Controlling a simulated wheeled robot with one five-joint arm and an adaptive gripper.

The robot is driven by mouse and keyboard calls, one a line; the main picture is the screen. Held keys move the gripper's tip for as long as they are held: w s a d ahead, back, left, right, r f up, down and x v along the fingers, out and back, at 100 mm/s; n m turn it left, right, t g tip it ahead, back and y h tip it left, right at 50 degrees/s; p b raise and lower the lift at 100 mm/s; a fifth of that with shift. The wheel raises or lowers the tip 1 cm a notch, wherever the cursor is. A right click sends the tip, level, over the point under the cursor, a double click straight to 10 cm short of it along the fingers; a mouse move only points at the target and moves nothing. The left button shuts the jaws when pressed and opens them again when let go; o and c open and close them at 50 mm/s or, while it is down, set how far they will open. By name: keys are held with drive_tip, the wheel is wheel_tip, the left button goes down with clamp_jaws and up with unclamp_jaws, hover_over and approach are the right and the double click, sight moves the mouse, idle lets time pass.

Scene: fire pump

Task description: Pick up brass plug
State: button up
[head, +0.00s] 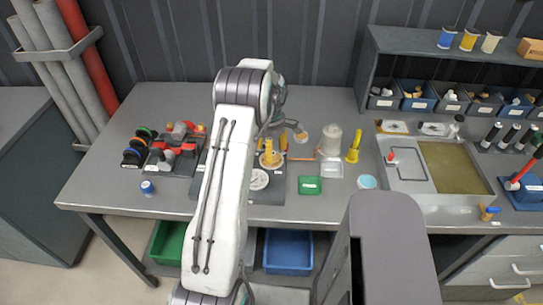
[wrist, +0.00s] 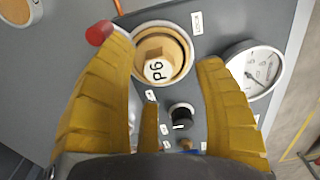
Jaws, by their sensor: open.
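The brass plug (wrist: 160,57) is a brass-coloured round piece with a white label reading P6. It sits inside a pale ring on a grey panel, near the top middle of the wrist view. My gripper (wrist: 158,48) has its yellow fingers spread wide, one to each side of the plug in the picture. Nothing is held between them. I cannot tell how far the fingertips are above the panel. In the head view my arm reaches over the bench and partly hides the panel.
A white dial gauge (wrist: 255,70) lies right of the right finger, and a black knob (wrist: 181,115) is below the plug. A red-tipped part (wrist: 99,33) is by the left fingertip.

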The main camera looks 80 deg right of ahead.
drive_tip(key=shift+f, duration=1.05)
drive_tip(key=shift+c, duration=0.3)
clamp_jaws()
